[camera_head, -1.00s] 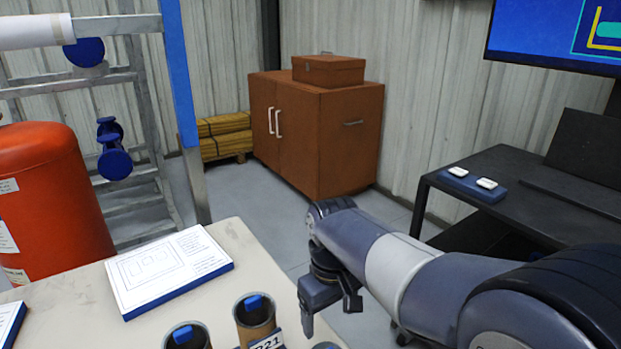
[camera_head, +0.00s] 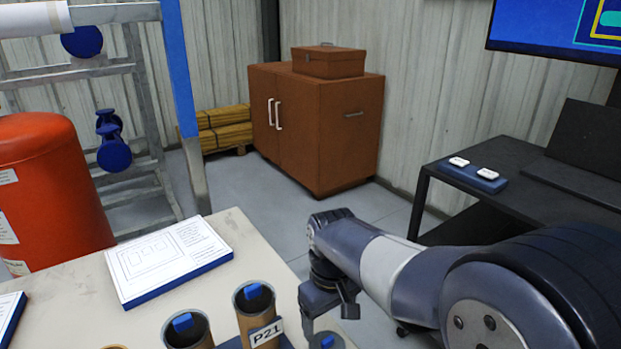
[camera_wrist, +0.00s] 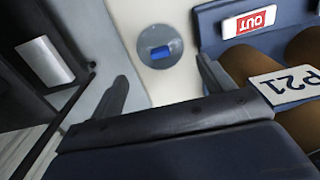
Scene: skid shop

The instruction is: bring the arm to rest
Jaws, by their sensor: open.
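My gripper (camera_head: 325,312) hangs at the front right edge of the cream table (camera_head: 70,290), fingers pointing down. It is open, and nothing shows between its fingers. In the wrist view my gripper (camera_wrist: 160,95) has its two fingers spread apart. A round grey piece with a blue tab (camera_wrist: 160,50) lies beyond them; in the head view it is partly cut off at the bottom edge (camera_head: 328,342). A tube holder with a P21 label (camera_head: 266,333) stands just left of my gripper.
Two brown tubes with blue tabs (camera_head: 252,297) stand on the table near a white-topped panel (camera_head: 170,262). A black desk (camera_head: 500,190) with a monitor (camera_head: 560,30) is at right. A brown cabinet (camera_head: 320,130) and an orange tank (camera_head: 50,200) stand behind. Grey floor lies between.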

